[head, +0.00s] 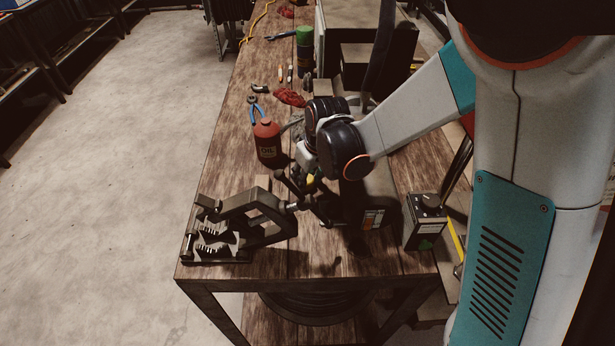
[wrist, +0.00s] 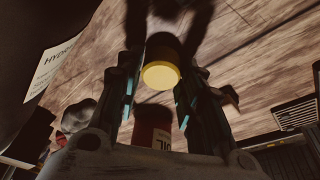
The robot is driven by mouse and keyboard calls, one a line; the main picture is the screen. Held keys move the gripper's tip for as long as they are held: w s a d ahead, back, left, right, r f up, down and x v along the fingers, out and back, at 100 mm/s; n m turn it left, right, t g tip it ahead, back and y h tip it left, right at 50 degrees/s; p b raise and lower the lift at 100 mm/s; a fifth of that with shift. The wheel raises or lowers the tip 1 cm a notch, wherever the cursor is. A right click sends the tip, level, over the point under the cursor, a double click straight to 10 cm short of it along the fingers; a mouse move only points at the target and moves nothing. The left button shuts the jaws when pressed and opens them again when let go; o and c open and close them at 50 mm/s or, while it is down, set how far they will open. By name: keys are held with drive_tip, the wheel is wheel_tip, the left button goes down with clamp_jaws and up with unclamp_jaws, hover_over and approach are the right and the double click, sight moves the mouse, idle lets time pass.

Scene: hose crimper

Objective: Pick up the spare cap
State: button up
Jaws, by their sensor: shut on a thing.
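The cap, a short cylinder with a dark side and a pale yellow end face, shows in the wrist view (wrist: 161,74). It sits between the two fingers of my gripper (wrist: 160,82), which is shut on it.
A red oil bottle (head: 267,141) stands left of my gripper. A dark clamp-like tool (head: 240,226) lies at the bench's front left. A small dark box (head: 424,221) stands at the right. A green-topped can (head: 305,47) is farther back. Bare wood (head: 232,140) shows along the left.

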sight(308, 179)
wheel_tip(308, 179, up, 22)
drive_tip(key=p, duration=1.4)
